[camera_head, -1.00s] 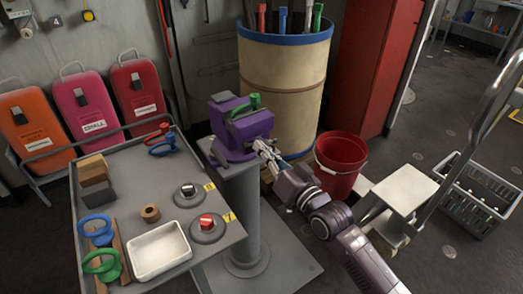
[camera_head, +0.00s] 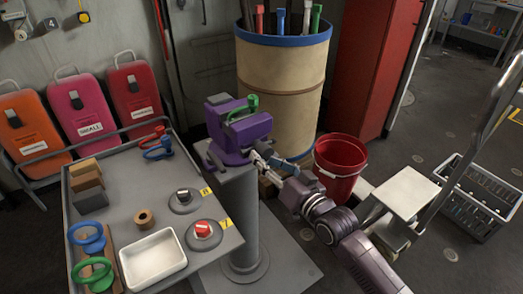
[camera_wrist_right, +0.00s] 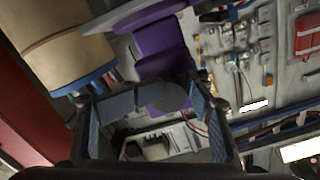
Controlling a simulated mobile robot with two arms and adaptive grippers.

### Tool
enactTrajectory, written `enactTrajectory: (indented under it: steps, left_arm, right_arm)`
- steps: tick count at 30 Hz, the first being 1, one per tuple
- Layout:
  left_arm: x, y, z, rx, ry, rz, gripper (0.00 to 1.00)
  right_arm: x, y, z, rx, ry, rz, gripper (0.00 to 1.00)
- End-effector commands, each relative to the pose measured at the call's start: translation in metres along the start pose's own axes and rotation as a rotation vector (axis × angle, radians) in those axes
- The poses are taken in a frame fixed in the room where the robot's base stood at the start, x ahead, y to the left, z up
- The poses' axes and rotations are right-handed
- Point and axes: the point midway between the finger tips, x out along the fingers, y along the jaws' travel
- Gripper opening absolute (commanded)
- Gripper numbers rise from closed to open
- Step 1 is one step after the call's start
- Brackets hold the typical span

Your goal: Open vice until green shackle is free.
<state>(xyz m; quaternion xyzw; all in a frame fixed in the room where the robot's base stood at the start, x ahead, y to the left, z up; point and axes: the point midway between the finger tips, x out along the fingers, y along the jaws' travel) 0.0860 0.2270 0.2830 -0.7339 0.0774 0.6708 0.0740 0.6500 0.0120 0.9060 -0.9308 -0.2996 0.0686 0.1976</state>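The purple vice (camera_head: 238,139) stands on a grey pedestal (camera_head: 238,215). The green shackle (camera_head: 250,104) sits at the top of the vice, between its jaws as far as I can see. My right gripper (camera_head: 264,157) is at the vice's front right, low beside its screw end. In the right wrist view its two blue-padded fingers (camera_wrist_right: 150,118) are spread apart. The purple vice (camera_wrist_right: 163,45) and a grey round end (camera_wrist_right: 173,96) show beyond and between them; I cannot tell whether they touch. The vice handle is not clearly seen. My left gripper is not in view.
A grey trolley (camera_head: 140,215) with rings, blocks, a white tray (camera_head: 152,258) and two round knobs stands left of the pedestal. A tan drum (camera_head: 280,85) is behind the vice. A red bucket (camera_head: 340,165) and a grey crate (camera_head: 480,195) are right.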

Motion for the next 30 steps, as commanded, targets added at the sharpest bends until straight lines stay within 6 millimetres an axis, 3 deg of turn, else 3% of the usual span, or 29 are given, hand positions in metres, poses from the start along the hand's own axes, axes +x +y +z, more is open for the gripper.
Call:
enactTrajectory:
  steps: [8,18,30]
  left_arm:
    - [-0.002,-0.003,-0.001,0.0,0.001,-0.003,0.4]
    - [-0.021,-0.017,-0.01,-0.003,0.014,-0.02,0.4]
    - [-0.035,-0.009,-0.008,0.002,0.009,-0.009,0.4]
  right_arm:
    - [-0.002,0.0,-0.005,0.0,0.008,-0.001,0.42]
    - [-0.034,-0.001,-0.006,0.0,0.006,-0.002,0.42]
    - [-0.068,-0.003,-0.004,0.002,0.007,-0.006,0.42]
